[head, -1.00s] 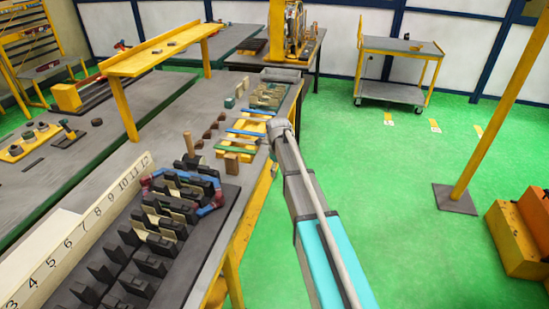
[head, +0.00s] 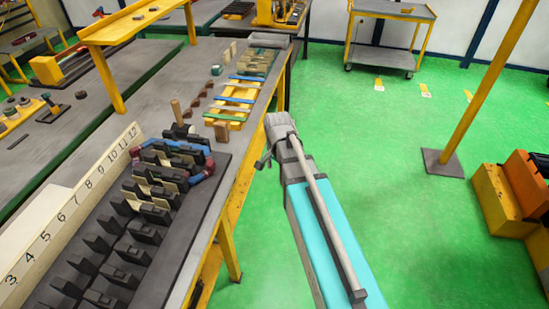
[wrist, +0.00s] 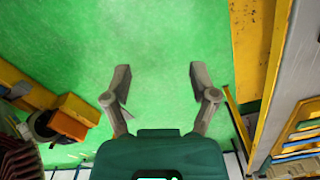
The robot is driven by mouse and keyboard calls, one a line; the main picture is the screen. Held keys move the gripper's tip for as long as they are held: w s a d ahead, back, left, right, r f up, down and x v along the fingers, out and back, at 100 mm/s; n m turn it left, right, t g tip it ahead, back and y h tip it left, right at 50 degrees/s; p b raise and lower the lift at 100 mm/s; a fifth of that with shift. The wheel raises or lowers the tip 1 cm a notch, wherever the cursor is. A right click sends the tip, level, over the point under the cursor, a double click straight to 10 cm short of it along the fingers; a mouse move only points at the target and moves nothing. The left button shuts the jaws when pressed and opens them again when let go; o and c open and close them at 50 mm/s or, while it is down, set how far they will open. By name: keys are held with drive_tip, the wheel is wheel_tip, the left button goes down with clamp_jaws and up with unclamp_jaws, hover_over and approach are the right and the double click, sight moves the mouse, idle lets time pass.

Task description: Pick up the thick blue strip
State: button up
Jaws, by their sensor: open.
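Two blue strips, one farther (head: 249,78) and one nearer (head: 236,99), lie across a yellow rack (head: 210,113) on the bench with green and wooden strips. I cannot tell which blue strip is the thick one. Blue strips (wrist: 304,126) also show at the right edge of the wrist view, beyond the bench edge. My gripper (wrist: 160,75) is open and empty, with its two fingers apart over bare green floor. In the head view my arm's end is right of the rack, beside the bench; the fingers are mostly hidden there.
The bench's yellow frame (head: 234,205) runs between my gripper and the rack. A grey slotted block (head: 120,250) with dark and cream pieces fills the near bench. A yellow post (head: 487,85) and orange boxes (head: 525,195) stand at right. Green floor between is clear.

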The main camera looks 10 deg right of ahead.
drive_tip(key=s+n, duration=0.9)
drive_tip(key=shift+s+n, duration=0.25)
drive_tip(key=shift+n, duration=0.05)
drive_tip(key=shift+c, duration=1)
drive_tip(key=shift+w, duration=0.1)
drive_tip(key=shift+c, duration=0.2)
